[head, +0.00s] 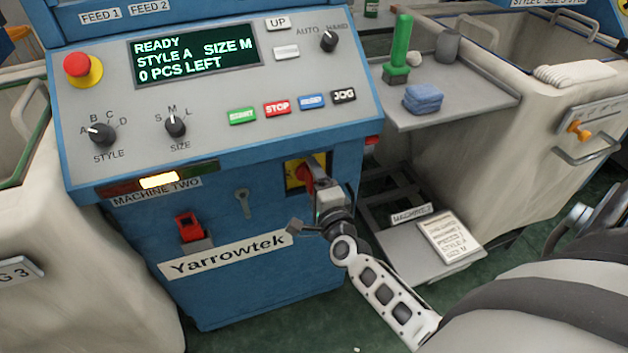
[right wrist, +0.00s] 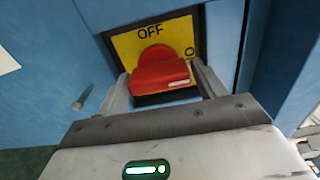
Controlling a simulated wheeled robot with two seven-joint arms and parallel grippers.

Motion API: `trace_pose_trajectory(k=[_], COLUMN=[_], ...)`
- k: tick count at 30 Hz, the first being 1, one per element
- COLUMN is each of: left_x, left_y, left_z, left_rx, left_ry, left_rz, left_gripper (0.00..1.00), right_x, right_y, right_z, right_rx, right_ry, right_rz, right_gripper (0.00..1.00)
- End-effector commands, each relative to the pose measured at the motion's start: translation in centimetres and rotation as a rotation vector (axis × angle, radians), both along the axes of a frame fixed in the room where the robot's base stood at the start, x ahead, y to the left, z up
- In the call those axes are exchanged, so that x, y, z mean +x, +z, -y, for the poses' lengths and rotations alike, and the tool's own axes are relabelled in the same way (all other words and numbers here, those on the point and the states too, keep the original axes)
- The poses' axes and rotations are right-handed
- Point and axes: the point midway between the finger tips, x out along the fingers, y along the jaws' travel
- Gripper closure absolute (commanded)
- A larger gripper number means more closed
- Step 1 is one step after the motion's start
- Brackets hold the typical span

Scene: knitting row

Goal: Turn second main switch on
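The main switch is a red rotary handle (right wrist: 160,72) on a yellow plate (right wrist: 128,44) marked OFF at the top in the right wrist view. In the head view the yellow plate (head: 292,174) sits on the front of the blue machine labelled MACHINE TWO (head: 157,192), partly hidden by my right gripper (head: 316,185). In the right wrist view the fingers of my right gripper (right wrist: 160,88) are apart, one on each side of the red handle. I cannot tell whether they touch it. My left gripper is not in view.
The sloping panel has a lit display (head: 193,55), knobs and buttons, and a red emergency stop (head: 77,65). A red latch (head: 189,227) is on the lower front. A grey shelf (head: 480,100) juts out at right, with a card (head: 449,238) lower down. Bins stand on both sides.

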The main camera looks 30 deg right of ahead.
Motion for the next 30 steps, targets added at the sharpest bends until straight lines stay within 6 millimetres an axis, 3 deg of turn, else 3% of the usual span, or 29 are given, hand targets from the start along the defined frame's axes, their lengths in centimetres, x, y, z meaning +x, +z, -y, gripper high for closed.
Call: trace_pose_trajectory(k=[8,21,30], left_x=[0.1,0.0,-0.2], left_y=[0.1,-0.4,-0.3], left_z=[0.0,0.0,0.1], left_rx=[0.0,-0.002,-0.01], left_ry=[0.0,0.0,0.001], left_rz=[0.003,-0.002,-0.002], left_gripper=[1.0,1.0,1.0], right_x=[-1.7,-11.6,-15.2], right_y=[-0.1,-0.2,0.0], right_z=[-0.4,-2.8,-3.6], right_rx=[-0.001,-0.001,-0.001], right_ry=[0.001,0.001,0.0], right_rz=[-0.003,-0.004,0.0], right_gripper=[0.31,0.31,0.31])
